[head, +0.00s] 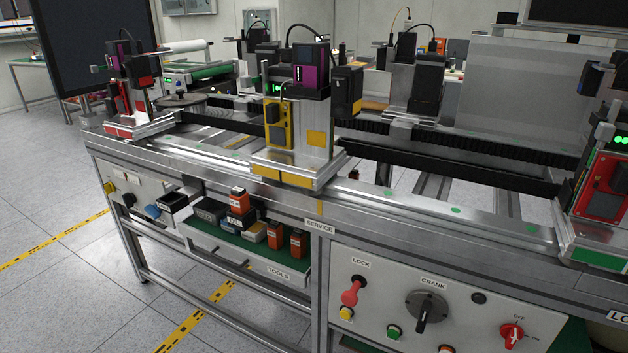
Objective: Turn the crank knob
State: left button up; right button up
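The crank knob (426,305) is a dark round dial with a black handle pointing down. It sits on the light grey front panel (383,279) at the lower right, under the label CRANK (433,284). Nothing covers it. Neither of my grippers shows in the head view.
A red lock handle (351,292) is left of the crank, and a red rotary switch (512,335) is right of it. Green and yellow buttons sit below. An open tools drawer (245,252) juts out at the left. Machine modules stand on the frame above. Floor in front is clear.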

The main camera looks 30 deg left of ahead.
aim_at(426, 306)
jog(key=z, duration=1.65)
jog(key=k, duration=1.1)
jog(key=u, duration=2)
jog(key=i, duration=0.5)
jog(key=u, duration=0.05)
